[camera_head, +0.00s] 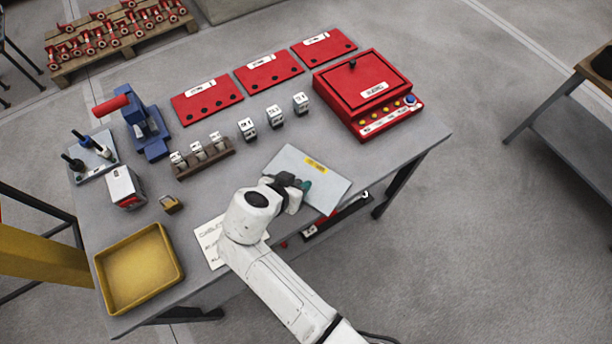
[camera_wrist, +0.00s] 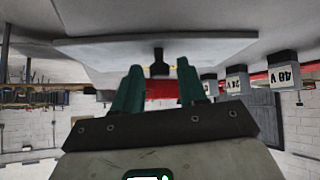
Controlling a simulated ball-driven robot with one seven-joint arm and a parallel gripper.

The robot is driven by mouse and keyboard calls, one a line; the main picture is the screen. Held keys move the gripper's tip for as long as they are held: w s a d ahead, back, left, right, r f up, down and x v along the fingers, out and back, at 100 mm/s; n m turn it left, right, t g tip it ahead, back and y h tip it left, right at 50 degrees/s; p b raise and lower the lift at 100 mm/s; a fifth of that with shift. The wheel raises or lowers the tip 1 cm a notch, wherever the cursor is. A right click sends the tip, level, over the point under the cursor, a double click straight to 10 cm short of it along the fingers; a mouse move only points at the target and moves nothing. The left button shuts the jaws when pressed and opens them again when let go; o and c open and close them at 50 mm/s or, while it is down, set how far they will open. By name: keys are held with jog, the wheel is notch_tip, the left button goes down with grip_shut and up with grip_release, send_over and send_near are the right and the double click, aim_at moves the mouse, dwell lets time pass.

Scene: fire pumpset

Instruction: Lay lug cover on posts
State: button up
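The lug cover appears to be the flat light-grey plate (camera_head: 330,189) with a yellow label, at the table's front edge in the head view. In the wrist view, which is upside down, its broad face (camera_wrist: 225,47) spans the top, with a dark knob (camera_wrist: 158,65) standing from it. My gripper (camera_head: 301,184) is low over the plate. Its green fingers (camera_wrist: 158,78) are apart, with the knob between them in the picture and a gap on either side. I cannot tell how deep the knob sits between them.
Three small white-topped blocks (camera_head: 275,116) stand behind the plate, with a red box (camera_head: 362,84) at right. A brown rack (camera_head: 205,158), a blue press (camera_head: 147,128) and a yellow tray (camera_head: 140,268) are left. A white text sheet (camera_head: 211,242) lies beside my arm.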

grip_shut()
dwell(0.4)
